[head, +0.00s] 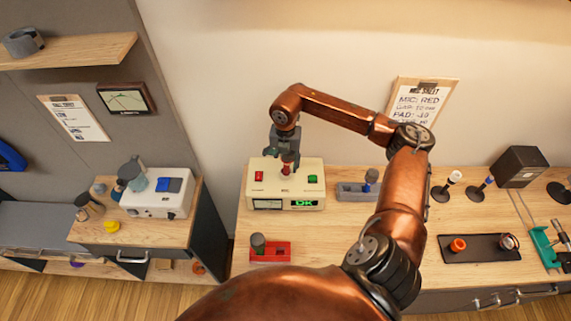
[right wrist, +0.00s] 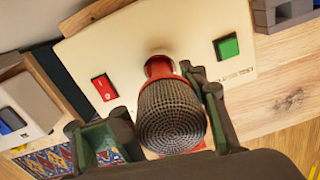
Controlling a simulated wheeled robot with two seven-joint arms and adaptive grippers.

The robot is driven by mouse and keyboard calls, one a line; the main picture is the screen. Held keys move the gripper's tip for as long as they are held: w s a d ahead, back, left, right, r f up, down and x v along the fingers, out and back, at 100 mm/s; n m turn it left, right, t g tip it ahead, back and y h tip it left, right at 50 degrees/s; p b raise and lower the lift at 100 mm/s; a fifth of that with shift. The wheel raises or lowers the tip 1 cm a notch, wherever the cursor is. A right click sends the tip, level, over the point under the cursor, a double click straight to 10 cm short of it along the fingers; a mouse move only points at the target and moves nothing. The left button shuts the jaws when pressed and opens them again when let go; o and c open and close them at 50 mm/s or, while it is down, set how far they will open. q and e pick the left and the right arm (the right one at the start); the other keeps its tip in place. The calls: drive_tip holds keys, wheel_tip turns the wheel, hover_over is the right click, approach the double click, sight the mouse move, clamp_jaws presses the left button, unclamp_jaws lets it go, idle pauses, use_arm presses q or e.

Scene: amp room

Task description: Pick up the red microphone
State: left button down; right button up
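The red microphone (right wrist: 170,112) stands upright at the cream tester box (head: 285,178), its grey mesh head toward my right wrist camera and its red neck behind it. In the head view a small red part of it (head: 286,169) shows below my right gripper (head: 286,160). In the right wrist view the gripper's fingers (right wrist: 160,100) are on either side of the microphone; whether both press on it is unclear. The box has a red button, a green button and a display reading OK. My left gripper is not in view.
A red holder (head: 270,251) with a dark-headed microphone stands in front of the box. A grey holder (head: 355,192) stands to its right. A dark tray (head: 480,256), upright microphones and a black speaker (head: 519,166) are further right. A note (head: 418,103) on the wall reads MIC: RED.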

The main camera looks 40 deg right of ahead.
drive_tip(key=shift+s+f, duration=0.1)
drive_tip(key=shift+f, duration=0.6)
drive_tip(key=c, duration=0.4)
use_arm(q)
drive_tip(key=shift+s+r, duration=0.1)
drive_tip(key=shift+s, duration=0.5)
use_arm(e)
drive_tip(key=shift+w+r, duration=0.2)
drive_tip(key=shift+r, duration=0.05)
clamp_jaws()
